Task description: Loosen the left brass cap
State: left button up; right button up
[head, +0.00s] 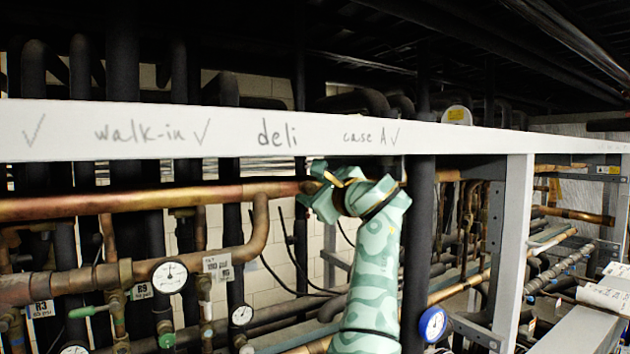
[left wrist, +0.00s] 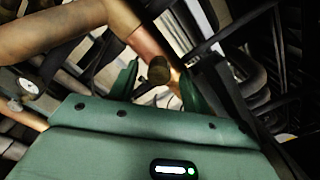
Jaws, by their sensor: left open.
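A dull brass cap (left wrist: 159,70) shows in the left wrist view at the end of a short reddish pipe stub, its round face toward the camera. My left gripper (left wrist: 157,85) is open, with one green finger on each side of the cap and visible gaps to both. In the head view my left gripper (head: 325,188) is at the copper pipe, just under the white beam, and hides most of the cap's area. A small gold-coloured piece shows between its green parts there; I cannot tell whether it is the cap. My right gripper is in neither view.
The white beam (head: 220,133) with handwritten labels runs just above the gripper. A thick copper pipe (head: 150,202) comes in from the left. A black vertical pipe (head: 418,230) stands close on the right. Gauges (head: 170,276) and valves crowd the lower left.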

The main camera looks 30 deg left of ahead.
pick_arm(q)
jog(key=shift+w+a+f, duration=0.15)
jog(key=shift+w+a, duration=0.05)
jog(key=shift+a, duration=0.1)
jog(key=c, duration=1)
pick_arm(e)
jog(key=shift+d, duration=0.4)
pick_arm(q)
jog(key=shift+n, duration=0.3)
